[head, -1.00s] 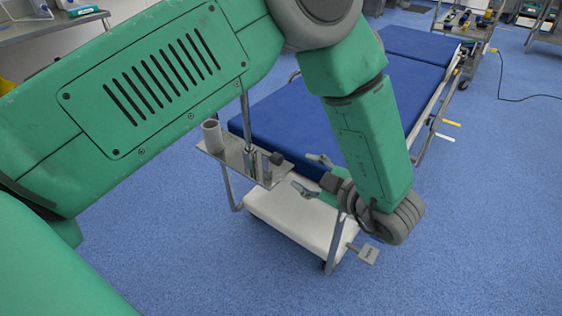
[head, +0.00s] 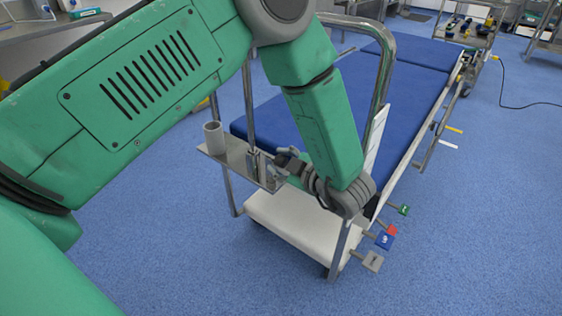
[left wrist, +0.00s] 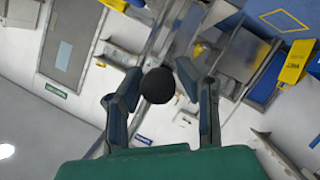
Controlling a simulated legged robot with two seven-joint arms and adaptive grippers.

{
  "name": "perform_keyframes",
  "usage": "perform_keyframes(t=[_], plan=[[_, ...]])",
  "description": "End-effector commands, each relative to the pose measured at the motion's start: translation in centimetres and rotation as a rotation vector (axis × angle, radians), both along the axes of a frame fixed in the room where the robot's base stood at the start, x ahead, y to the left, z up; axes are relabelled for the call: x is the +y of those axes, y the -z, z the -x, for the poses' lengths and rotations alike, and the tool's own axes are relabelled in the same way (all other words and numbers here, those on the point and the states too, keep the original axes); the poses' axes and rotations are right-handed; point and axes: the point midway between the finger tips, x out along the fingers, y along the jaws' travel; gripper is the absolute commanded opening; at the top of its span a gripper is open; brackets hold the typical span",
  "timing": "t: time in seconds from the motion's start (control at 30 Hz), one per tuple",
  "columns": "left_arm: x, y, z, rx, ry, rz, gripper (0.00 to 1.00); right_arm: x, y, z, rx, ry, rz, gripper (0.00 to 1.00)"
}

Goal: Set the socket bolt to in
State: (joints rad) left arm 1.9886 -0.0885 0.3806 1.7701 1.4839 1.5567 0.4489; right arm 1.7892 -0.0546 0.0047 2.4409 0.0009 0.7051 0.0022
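The socket bolt's dark round knob (left wrist: 158,86) shows in the left wrist view, between the two fingertips of my left gripper (left wrist: 159,76). The fingers are spread on both sides of it, with a narrow gap at the left finger; whether the right finger touches is unclear. In the head view my left gripper (head: 284,162) is at the right end of the metal bracket plate (head: 222,152), at the table's near end. There the gripper largely covers the knob, and how deep the bolt sits cannot be seen. My right gripper is not in view.
A grey cup-like tube (head: 213,137) stands on the plate's left end. The blue operating table (head: 345,95) lies behind, with a metal rail (head: 386,70) beside my forearm. Coloured pedals (head: 385,240) stick out low at the right.

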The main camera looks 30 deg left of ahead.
Motion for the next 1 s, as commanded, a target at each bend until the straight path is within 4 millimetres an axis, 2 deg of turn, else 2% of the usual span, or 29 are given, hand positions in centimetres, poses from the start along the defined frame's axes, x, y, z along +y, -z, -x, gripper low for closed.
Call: perform_keyframes(t=[0.03,0.07,0.27,0.5,0.73,0.77,0.8,0.83,1.0], plan=[[-0.1,0.0,0.0,0.000,0.001,-0.001,0.07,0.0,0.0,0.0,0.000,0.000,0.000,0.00],[-0.1,0.0,0.0,0.000,0.000,0.000,0.00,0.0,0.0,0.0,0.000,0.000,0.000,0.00],[0.1,0.0,0.0,0.002,0.000,0.000,0.00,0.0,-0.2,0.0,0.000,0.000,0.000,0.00],[2.8,-0.2,-0.1,0.004,-0.001,-0.001,0.00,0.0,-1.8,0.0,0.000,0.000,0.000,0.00],[2.8,0.0,-0.1,0.002,-0.001,-0.002,0.00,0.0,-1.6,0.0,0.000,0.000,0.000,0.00],[2.8,0.0,-0.1,0.001,-0.001,-0.002,0.29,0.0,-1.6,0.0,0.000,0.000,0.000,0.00],[2.8,0.0,-0.1,0.001,-0.001,-0.002,0.43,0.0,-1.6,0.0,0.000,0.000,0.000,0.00],[2.8,0.0,-0.1,0.001,-0.001,-0.002,0.46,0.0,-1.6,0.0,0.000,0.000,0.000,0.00],[2.8,0.0,-0.2,0.001,0.000,-0.001,0.46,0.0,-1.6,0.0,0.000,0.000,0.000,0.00]])
